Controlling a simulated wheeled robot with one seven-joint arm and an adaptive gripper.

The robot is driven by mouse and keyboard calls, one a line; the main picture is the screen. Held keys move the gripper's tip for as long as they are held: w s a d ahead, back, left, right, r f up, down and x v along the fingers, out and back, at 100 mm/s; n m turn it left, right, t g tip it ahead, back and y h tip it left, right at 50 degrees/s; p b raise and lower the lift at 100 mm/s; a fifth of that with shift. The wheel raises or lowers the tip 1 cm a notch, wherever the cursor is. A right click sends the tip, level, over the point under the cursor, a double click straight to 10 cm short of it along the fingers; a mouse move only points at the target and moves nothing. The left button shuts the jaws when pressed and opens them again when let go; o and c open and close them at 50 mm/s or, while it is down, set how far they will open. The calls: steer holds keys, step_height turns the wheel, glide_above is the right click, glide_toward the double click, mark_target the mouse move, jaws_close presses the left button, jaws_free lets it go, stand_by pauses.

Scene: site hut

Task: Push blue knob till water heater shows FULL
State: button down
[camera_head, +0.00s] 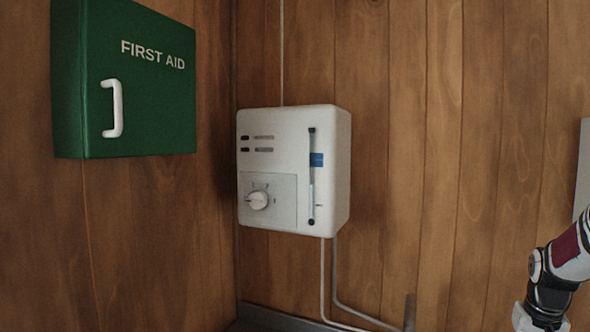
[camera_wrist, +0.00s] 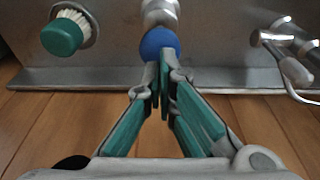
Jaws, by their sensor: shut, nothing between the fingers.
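The white water heater (camera_head: 270,125) hangs on the wood wall in the head view. Its front has a vertical sight gauge (camera_head: 311,195) with a blue mark (camera_head: 316,160) high on it; a pale column fills the lower part and ends below the mark. Writing at the mark is too small to read. In the wrist view the round blue knob (camera_wrist: 159,43) sits on a metal stem at top centre. My gripper (camera_wrist: 163,78) is shut and empty, its fingertips overlapping the knob's lower edge in the picture. I cannot tell whether they touch it.
A white dial (camera_head: 258,200) is on the heater's lower left. A green first aid cabinet (camera_head: 150,95) hangs left. In the wrist view a green brush (camera_wrist: 62,36) is left of the knob, a metal tap (camera_wrist: 290,62) right. Pipes (camera_head: 345,310) run below the heater.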

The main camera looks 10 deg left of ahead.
stand_by(1.9)
stand_by(0.4)
steer(key=shift+f+b, duration=0.8)
steer(key=shift+f, duration=1.85)
steer(key=shift+r+p, duration=0.55)
steer(key=shift+r, duration=2.05)
steer(key=shift+r, duration=0.1)
stand_by(0.5)
